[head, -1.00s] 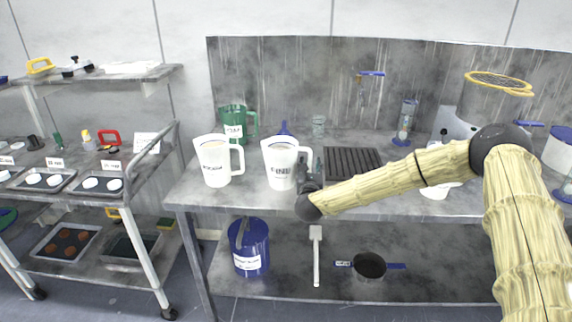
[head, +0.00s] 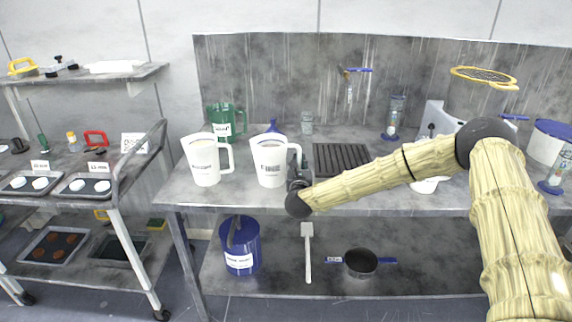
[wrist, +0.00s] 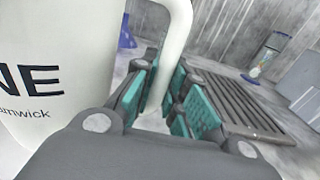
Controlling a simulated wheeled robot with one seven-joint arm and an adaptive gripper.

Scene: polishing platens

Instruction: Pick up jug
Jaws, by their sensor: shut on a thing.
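Two white jugs stand side by side on the grey bench. The right jug (head: 271,163) has dark print and a handle on its right side. My gripper (head: 297,168) is at that handle. In the wrist view the jug (wrist: 55,65) fills the left side, and its white handle (wrist: 178,45) passes between the teal pads of my gripper (wrist: 168,98), which is shut on it. The left jug (head: 204,160) stands apart from my gripper. A green jug (head: 224,121) is behind them. I cannot tell whether the held jug's base touches the bench.
A black ridged rack (head: 341,158) lies just right of my gripper. A clear glass (head: 307,123) and a blue funnel-like item (head: 272,126) stand behind. A blue bucket (head: 240,247) and a pan (head: 361,262) are on the lower shelf. A cart (head: 137,172) stands left.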

